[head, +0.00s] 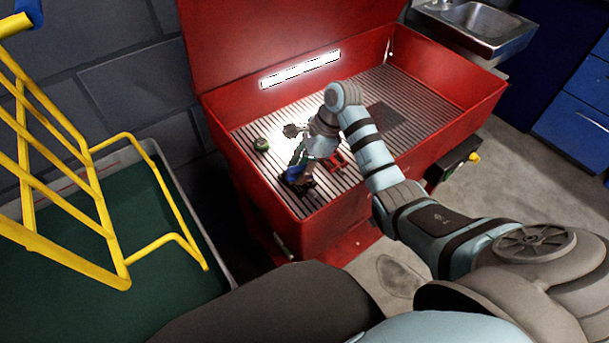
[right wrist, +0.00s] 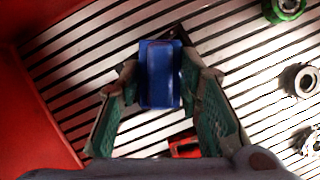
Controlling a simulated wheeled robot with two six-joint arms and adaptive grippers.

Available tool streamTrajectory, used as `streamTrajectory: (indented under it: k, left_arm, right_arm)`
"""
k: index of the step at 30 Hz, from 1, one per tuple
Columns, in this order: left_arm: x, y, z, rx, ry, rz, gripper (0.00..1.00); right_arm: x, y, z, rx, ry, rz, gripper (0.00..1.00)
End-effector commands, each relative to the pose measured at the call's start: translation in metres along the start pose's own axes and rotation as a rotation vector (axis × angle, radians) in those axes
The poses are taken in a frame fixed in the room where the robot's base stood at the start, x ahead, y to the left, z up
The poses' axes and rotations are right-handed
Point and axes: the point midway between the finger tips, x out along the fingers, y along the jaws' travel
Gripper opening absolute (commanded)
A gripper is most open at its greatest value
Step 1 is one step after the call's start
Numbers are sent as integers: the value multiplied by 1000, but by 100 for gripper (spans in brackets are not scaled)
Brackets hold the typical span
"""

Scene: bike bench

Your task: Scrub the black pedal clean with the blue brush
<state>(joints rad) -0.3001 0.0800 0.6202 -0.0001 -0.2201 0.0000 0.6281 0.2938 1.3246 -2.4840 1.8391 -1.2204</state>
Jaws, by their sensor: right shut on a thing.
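My right gripper (head: 299,170) reaches down into the red wash basin and is shut on the blue brush (right wrist: 160,75). In the right wrist view the brush's blue back lies between the two green-padded fingers; its bristles are hidden. In the head view the blue brush (head: 292,173) is low, close to the slatted floor. A dark piece, seemingly the black pedal (right wrist: 179,33), shows past the brush's far end, mostly covered by it. I cannot tell whether the brush touches it. My left gripper is not in view.
The red basin (head: 225,112) has a slatted floor and raised walls. A green ringed part (head: 261,145), a metal ring (right wrist: 306,80) and a red object (right wrist: 185,147) lie near the gripper. The basin's right side is mostly clear. A yellow rack (head: 75,245) stands left.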

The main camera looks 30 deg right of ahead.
Motion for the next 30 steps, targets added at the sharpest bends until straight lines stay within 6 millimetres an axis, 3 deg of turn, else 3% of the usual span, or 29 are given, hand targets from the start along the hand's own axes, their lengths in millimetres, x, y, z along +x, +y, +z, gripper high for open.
streamTrajectory:
  k: [5, 17, 30]
  left_arm:
    - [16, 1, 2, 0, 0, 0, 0]
    - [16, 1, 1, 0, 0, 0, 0]
    - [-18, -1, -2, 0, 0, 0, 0]
  right_arm:
    - [5, -10, 3, 0, 0, 0, 5]
    - [2, -12, 5, 0, 1, 0, 5]
    - [-6, 17, -7, 1, 3, 3, 5]
